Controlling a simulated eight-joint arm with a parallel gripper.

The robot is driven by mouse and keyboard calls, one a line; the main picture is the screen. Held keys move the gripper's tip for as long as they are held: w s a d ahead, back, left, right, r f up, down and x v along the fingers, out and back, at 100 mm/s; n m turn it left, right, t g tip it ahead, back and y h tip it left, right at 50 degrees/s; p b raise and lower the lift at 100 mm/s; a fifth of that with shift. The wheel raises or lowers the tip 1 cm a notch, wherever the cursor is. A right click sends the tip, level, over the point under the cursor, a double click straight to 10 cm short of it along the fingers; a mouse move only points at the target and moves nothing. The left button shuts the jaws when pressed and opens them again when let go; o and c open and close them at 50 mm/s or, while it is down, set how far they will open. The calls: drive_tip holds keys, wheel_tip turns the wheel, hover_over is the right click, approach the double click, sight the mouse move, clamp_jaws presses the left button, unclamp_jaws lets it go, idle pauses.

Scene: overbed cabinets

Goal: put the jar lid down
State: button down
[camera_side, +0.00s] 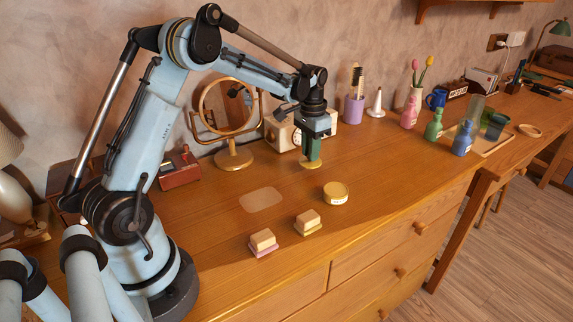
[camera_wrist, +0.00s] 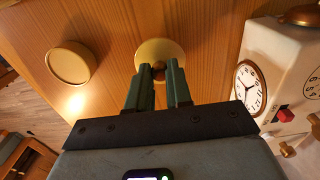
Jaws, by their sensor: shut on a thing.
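The jar lid is a round yellow disc with a small knob (camera_side: 311,165); it also shows in the wrist view (camera_wrist: 153,48). My gripper (camera_side: 313,155) points down with its green fingers shut on the knob, seen in the wrist view (camera_wrist: 159,72). The lid is level and close above or on the wooden desk; I cannot tell whether it touches.
A pale rounded patch (camera_side: 261,199) lies flat on the desk, left of the jar. Two small blocks (camera_side: 263,240) (camera_side: 308,222) sit in front. A clock (camera_wrist: 262,80), a round mirror (camera_side: 228,105) and a purple cup (camera_side: 355,110) stand behind. Desk right of the jar is clear.

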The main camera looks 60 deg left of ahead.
drive_tip(key=shift+f, duration=1.3)
drive_tip(key=shift+f, duration=0.1)
drive_tip(key=c, duration=1)
unclamp_jaws()
drive_tip(key=shift+c, duration=0.2)
wheel_tip(320, 180, up, 12)
drive_tip(key=s+d+r+t, duration=0.3)
drive_tip(key=s+d+r, duration=0.2)
drive_tip(key=s+d, duration=0.35)
drive_tip(key=s+d+f+t, duration=0.4)
drive_tip(key=s+d, duration=0.3)
drive_tip(key=s, duration=0.1)
drive_tip(key=shift+f, duration=0.3)
